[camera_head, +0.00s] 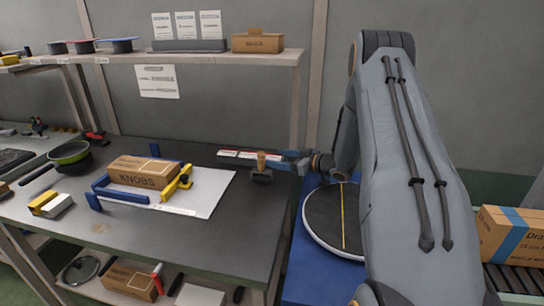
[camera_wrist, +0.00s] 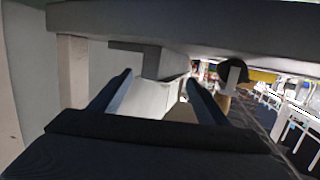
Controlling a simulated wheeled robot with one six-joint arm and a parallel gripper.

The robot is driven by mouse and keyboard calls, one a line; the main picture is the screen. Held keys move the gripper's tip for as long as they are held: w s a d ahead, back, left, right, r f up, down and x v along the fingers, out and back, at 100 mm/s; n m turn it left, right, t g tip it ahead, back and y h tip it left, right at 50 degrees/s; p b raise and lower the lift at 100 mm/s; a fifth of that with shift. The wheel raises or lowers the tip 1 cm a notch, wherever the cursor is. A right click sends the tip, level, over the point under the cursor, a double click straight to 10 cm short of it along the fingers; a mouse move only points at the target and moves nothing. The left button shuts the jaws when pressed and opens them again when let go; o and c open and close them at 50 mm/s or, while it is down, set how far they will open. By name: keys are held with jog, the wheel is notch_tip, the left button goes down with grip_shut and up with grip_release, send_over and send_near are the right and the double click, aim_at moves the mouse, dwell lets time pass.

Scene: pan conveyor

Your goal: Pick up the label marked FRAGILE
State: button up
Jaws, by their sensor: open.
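Three white printed labels stand side by side in a grey holder (camera_head: 190,46) on the shelf: the left label (camera_head: 161,26), the middle label (camera_head: 186,26) and the right label (camera_head: 210,25). Their print is too small to read, so I cannot tell which is marked FRAGILE. My gripper (camera_head: 283,156) is low over the right rear of the workbench, below the shelf and to the right of the labels. In the wrist view, its two blue fingers (camera_wrist: 158,80) are apart with nothing seen held between them. I cannot make out any label there.
A brown box (camera_head: 257,42) stands right of the labels on the shelf (camera_head: 190,58). A wooden-handled tool (camera_head: 262,169) sits close to my gripper. A KNOBS box (camera_head: 142,172) lies in a blue and yellow frame on the bench.

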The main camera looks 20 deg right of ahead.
jog(key=shift+w+a+f, duration=0.1)
jog(key=shift+w+a, duration=0.05)
jog(key=shift+w, duration=0.15)
jog(key=c, duration=1.3)
